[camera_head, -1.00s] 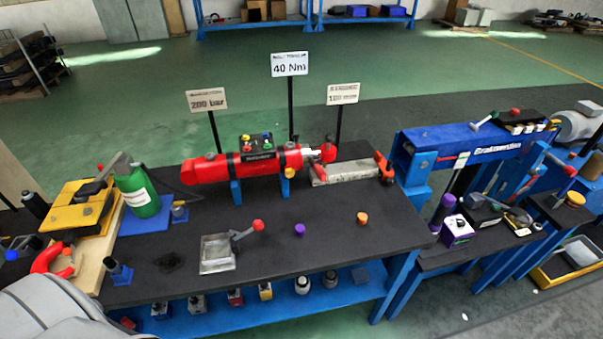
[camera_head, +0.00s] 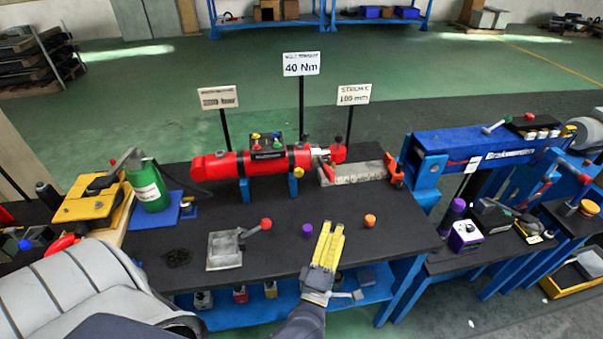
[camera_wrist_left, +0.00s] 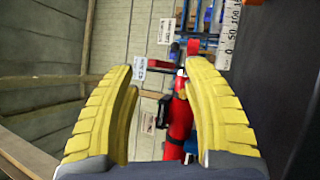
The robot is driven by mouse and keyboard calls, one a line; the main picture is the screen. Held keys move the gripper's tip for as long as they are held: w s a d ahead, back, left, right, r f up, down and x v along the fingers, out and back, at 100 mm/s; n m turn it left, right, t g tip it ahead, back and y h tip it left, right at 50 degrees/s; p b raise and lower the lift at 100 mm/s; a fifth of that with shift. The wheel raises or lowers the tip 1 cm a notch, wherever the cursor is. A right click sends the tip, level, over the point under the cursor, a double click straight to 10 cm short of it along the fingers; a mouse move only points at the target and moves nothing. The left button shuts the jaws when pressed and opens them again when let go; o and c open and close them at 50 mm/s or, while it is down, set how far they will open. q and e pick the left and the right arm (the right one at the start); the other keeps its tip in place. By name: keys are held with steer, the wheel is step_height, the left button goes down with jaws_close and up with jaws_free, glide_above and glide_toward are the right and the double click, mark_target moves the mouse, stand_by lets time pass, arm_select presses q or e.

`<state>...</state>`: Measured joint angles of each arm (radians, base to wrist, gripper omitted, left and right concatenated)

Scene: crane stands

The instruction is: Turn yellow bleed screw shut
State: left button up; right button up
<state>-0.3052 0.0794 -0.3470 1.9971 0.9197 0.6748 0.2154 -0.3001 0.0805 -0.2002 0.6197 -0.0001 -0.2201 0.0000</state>
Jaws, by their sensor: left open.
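The red cylinder (camera_head: 225,166) lies on blue supports at the back of the dark bench. A dark block (camera_head: 268,146) on top carries small coloured knobs, including a yellow knob (camera_head: 256,136). Another yellow knob (camera_head: 298,172) sits low on the cylinder's front right side. I cannot tell which is the bleed screw. My left gripper (camera_head: 332,228), with yellow ribbed fingers, is open and empty over the bench's front part, apart from the cylinder. In the left wrist view the cylinder (camera_wrist_left: 180,122) shows beyond and between the spread fingers (camera_wrist_left: 160,66). My right gripper is out of view.
A purple knob (camera_head: 308,230) and an orange knob (camera_head: 370,220) stand near the gripper. A metal plate with a red-knobbed lever (camera_head: 265,224) is to the left. Sign posts rise behind the cylinder. A green can (camera_head: 150,188) stands at left.

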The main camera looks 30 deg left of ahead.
mark_target(299, 175)
arm_select(q)
steer(key=w+a+n+g+y, duration=0.1)
steer(key=a+n+g+y, duration=0.1)
steer(key=n, duration=0.5)
steer(key=w+a+n+g+y, duration=0.1)
steer(key=a+n+g+y, duration=0.2)
steer(key=n, duration=0.5)
steer(key=a+n+g+y, duration=0.2)
steer(key=a+n+g, duration=0.1)
steer(key=n, duration=0.4)
steer(key=shift+w+a+f+n, duration=0.15)
steer(key=shift+w+a+n, duration=0.2)
steer(key=shift+a, duration=0.3)
steer(key=x, duration=1.7)
steer(key=shift+a, duration=0.2)
jaws_close()
